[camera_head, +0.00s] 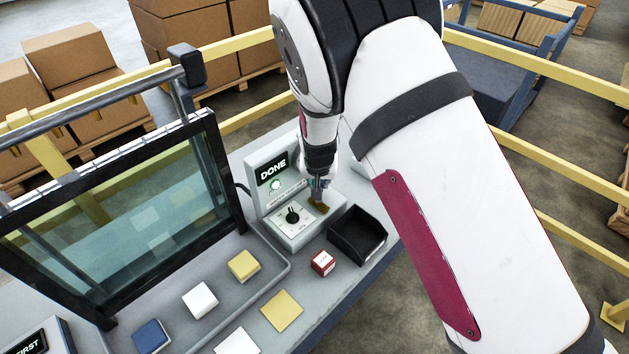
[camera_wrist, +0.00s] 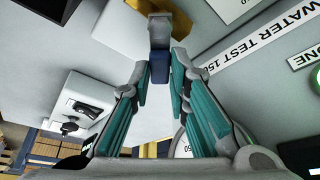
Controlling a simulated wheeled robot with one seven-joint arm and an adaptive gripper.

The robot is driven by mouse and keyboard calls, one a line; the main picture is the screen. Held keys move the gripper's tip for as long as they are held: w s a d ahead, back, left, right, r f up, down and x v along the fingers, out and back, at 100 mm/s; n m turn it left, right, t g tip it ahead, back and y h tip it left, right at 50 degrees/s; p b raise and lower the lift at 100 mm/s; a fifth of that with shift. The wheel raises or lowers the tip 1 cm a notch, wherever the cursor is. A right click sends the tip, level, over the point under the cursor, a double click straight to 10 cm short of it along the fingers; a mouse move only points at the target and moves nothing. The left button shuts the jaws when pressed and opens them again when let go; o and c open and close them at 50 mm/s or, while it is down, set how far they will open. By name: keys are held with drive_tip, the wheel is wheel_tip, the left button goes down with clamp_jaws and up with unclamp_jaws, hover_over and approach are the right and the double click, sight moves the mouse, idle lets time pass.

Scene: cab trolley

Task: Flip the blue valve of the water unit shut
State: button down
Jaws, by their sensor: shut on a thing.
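The water unit (camera_head: 270,185) is a pale housing with a "DONE" sign and a lit green lamp at the table's back edge. In the wrist view its face (camera_wrist: 235,85) carries the words "WATER TEST". The blue valve lever (camera_wrist: 159,72) shows there between my teal fingers, with a grey block (camera_wrist: 160,30) at its far end. My gripper (camera_wrist: 160,85) is shut on the blue lever. In the head view my gripper (camera_head: 319,186) hangs at the front of the unit, above a brownish brass-like part (camera_head: 319,207). The lever cannot be made out there.
A panel with a black knob (camera_head: 293,215) sits left of my gripper. A black tray (camera_head: 358,234) and a red-and-white box (camera_head: 323,263) stand in front. A glass panel (camera_head: 125,215) and coloured blocks (camera_head: 244,265) are at left. A yellow rail (camera_head: 550,150) runs behind.

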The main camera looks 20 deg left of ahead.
drive_tip(key=m+h, duration=0.1)
drive_tip(key=m, duration=0.1)
drive_tip(key=d+m+p, duration=0.1)
drive_tip(key=m, duration=0.1)
drive_tip(key=shift+d+h+p, duration=0.1)
drive_tip(key=shift+h+p, duration=0.2)
drive_tip(key=shift+h, duration=0.1)
drive_tip(key=shift+s+d+m+g+h, duration=0.2)
drive_tip(key=shift+d+m+h, duration=0.1)
drive_tip(key=shift+m, duration=0.7)
drive_tip(key=shift+s+d+m+g+h, duration=0.1)
drive_tip(key=shift+d+m+g+h, duration=0.15)
drive_tip(key=shift+m, duration=0.75)
drive_tip(key=c, duration=1.5)
unclamp_jaws()
drive_tip(key=v, duration=1.2)
drive_tip(key=shift+a+f, duration=0.1)
drive_tip(key=shift+a, duration=0.1)
drive_tip(key=shift+d, duration=0.1)
